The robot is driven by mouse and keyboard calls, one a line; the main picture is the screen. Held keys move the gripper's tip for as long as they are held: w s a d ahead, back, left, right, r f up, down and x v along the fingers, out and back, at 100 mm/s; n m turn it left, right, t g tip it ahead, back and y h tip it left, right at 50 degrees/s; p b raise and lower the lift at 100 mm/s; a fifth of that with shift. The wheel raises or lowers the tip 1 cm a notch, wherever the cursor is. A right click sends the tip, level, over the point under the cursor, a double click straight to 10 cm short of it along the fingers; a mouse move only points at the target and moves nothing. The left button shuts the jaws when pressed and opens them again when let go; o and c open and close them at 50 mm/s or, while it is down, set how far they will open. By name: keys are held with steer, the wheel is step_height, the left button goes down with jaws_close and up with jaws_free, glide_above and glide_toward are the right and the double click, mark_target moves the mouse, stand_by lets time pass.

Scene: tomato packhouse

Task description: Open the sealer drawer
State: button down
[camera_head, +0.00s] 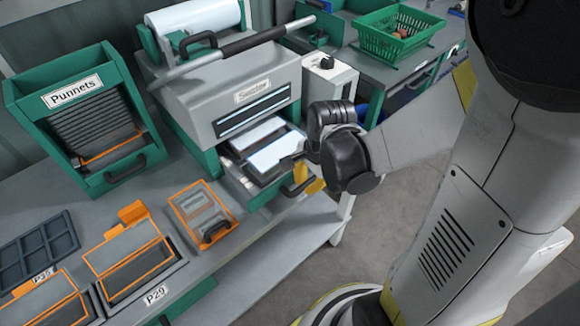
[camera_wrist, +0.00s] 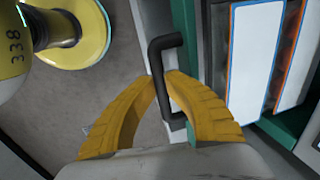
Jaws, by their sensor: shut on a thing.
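The sealer (camera_head: 240,85) is a grey and green machine on the bench, with a white label on its front. Its drawer (camera_head: 236,172) stands out below the body, showing white rectangular inserts inside. The black drawer handle (camera_head: 297,188) is at its front right. My gripper (camera_head: 310,178) is at that handle, its yellow fingers partly hidden by my arm. In the wrist view, my gripper (camera_wrist: 166,76) has its two fingers closed around the black handle (camera_wrist: 157,60). The open drawer's white inserts (camera_wrist: 256,55) show to the right there.
A green punnets dispenser (camera_head: 110,70) stands left of the sealer. Orange-edged trays (camera_head: 203,212) lie on the front bench (camera_head: 185,262). A green basket (camera_head: 375,42) sits on the bench behind. Grey floor (camera_head: 375,240) is open in front of the drawer.

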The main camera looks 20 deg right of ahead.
steer(key=shift+s+d, duration=0.25)
steer(key=shift+s, duration=0.5)
steer(key=shift+s+d, duration=0.2)
steer(key=shift+s, duration=0.55)
steer(key=shift+s+d, duration=0.25)
steer(key=shift+s, duration=0.5)
steer(key=c, duration=1.7)
jaws_free()
steer(key=shift+o, duration=0.2)
step_height(320, 180, up, 12)
steer(key=s, duration=0.2)
steer(key=shift+d+f, duration=0.15)
steer(key=shift+d, duration=0.2)
